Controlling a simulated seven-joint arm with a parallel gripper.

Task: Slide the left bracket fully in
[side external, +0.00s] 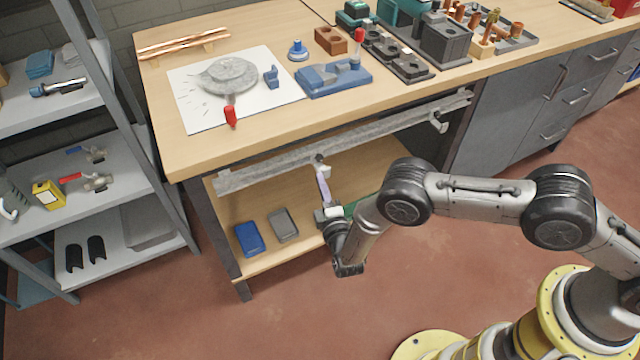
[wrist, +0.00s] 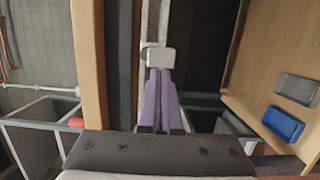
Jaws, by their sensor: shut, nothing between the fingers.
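The left bracket (side external: 319,159) is a small pale block on the long grey rail (side external: 262,170) under the workbench's front edge. It sits partway along the rail, left of the middle. In the wrist view the bracket (wrist: 160,57) is a white block right at the fingertips. My gripper (side external: 319,169) has purple fingers, shut and empty, with the tips at the bracket's near face. I cannot tell whether they touch it. In the wrist view the shut fingers (wrist: 160,72) lie side by side below the block. A second pale bracket (side external: 438,122) is near the rail's right end.
The wooden benchtop (side external: 270,135) overhangs just above the rail. A lower shelf below holds a blue box (side external: 249,238) and a grey box (side external: 283,225). A metal rack (side external: 125,190) stands at the left, and grey drawers (side external: 510,110) at the right. Open floor lies in front.

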